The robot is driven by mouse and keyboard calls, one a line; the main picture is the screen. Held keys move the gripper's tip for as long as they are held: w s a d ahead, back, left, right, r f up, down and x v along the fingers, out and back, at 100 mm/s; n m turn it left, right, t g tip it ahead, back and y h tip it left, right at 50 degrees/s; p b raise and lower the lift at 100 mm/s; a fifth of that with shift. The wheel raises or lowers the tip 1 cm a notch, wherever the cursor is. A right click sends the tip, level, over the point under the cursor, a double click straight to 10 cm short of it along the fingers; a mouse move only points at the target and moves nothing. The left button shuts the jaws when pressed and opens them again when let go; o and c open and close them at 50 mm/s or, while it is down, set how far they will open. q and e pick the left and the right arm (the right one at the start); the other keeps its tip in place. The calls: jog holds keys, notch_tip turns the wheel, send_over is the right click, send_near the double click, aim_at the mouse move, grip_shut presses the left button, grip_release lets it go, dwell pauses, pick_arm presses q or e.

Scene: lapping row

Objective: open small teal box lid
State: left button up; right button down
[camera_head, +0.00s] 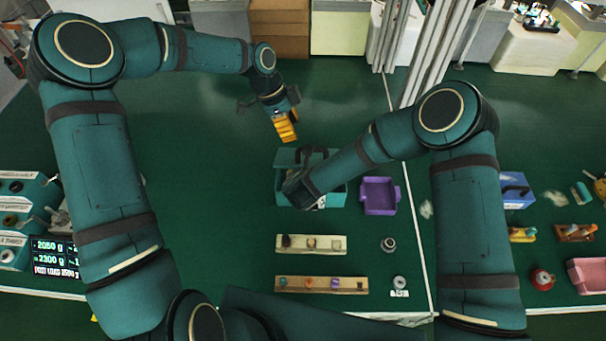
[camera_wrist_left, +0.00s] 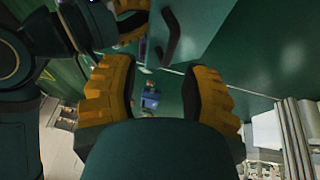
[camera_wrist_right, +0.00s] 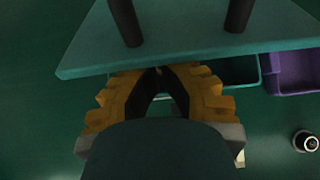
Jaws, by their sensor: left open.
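The small teal box (camera_head: 338,194) stands on the green table left of the purple bin. Its lid (camera_head: 287,157), with a dark handle (camera_head: 312,152), appears raised at the far side. In the right wrist view the lid (camera_wrist_right: 190,45) and two dark handle posts show just beyond the fingertips. My right gripper (camera_wrist_right: 160,72) has its fingertips together at the lid's near edge; contact is unclear. In the head view my right forearm hides it and part of the box. My left gripper (camera_head: 287,128) is open and empty beyond the box; its fingers show apart in the left wrist view (camera_wrist_left: 160,85).
A purple bin (camera_head: 379,196) stands just right of the box. Two wooden strips with small parts, the upper strip (camera_head: 311,244) and lower strip (camera_head: 320,285), lie nearer. A blue box (camera_head: 515,190) is farther right. The table left of the box is clear.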

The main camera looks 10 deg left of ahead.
pick_arm(q)
jog(key=s+a+f+n+g+y, duration=0.1)
jog(key=s+f+n+g, duration=0.15)
jog(key=s+f, duration=0.55)
jog(key=s+a+f+n+g+y, duration=0.1)
jog(key=s+a+f+g, duration=0.15)
jog(key=s+f, duration=0.45)
jog(key=s+d+n+t, duration=0.2)
jog(key=d+n+t, duration=0.2)
jog(key=n, duration=0.3)
jog(key=s+d+f+n+t+h, duration=0.1)
jog(key=s+d+n+t, duration=0.2)
jog(key=d+n, duration=0.2)
jog(key=shift+s+n+t+h, duration=0.3)
jog(key=shift+n+t, duration=0.1)
jog(key=shift+n, duration=0.45)
